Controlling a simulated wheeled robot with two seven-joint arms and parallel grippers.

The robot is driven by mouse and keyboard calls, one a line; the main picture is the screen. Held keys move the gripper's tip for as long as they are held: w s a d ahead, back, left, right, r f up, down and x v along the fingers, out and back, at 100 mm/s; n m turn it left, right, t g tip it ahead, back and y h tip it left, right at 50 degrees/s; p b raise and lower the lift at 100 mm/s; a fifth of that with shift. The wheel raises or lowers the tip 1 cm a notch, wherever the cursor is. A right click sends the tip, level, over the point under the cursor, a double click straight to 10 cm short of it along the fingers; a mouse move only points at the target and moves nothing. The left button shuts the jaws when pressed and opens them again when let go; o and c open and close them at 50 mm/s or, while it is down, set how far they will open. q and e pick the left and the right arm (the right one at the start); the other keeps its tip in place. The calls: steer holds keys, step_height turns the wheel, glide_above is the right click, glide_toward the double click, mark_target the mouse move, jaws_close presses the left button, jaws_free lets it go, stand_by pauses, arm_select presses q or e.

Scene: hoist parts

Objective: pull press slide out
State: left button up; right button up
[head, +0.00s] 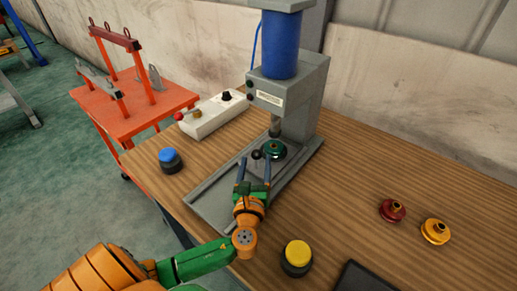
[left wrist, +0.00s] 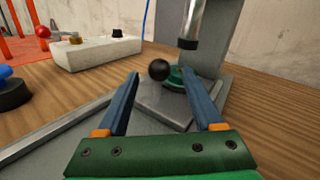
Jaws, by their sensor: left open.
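The press (head: 290,95) stands on the wooden table with a blue cylinder on top and a metal ram pointing down. Its slide (left wrist: 160,108) is a grey plate under the ram, carrying a green round part (head: 274,148). A black ball knob (head: 257,155) sits at the near side of the slide and also shows in the left wrist view (left wrist: 159,70). My left gripper (head: 255,163) is open, its two blue fingers pointing at the knob. In the left wrist view the knob appears between the fingertips (left wrist: 160,73); contact cannot be told. My right gripper is out of view.
A white control box (head: 213,115) with a red knob stands left of the press. A blue-topped button (head: 170,160) and a yellow-topped button (head: 297,258) flank the press base. Red (head: 392,210) and yellow (head: 435,231) parts lie right. An orange cart (head: 150,115) stands behind left.

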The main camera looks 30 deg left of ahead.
mark_target(257, 147)
arm_select(q)
steer(key=x, duration=0.7)
steer(key=shift+s, duration=0.2)
steer(key=shift+c, duration=0.5)
jaws_close()
stand_by(0.5)
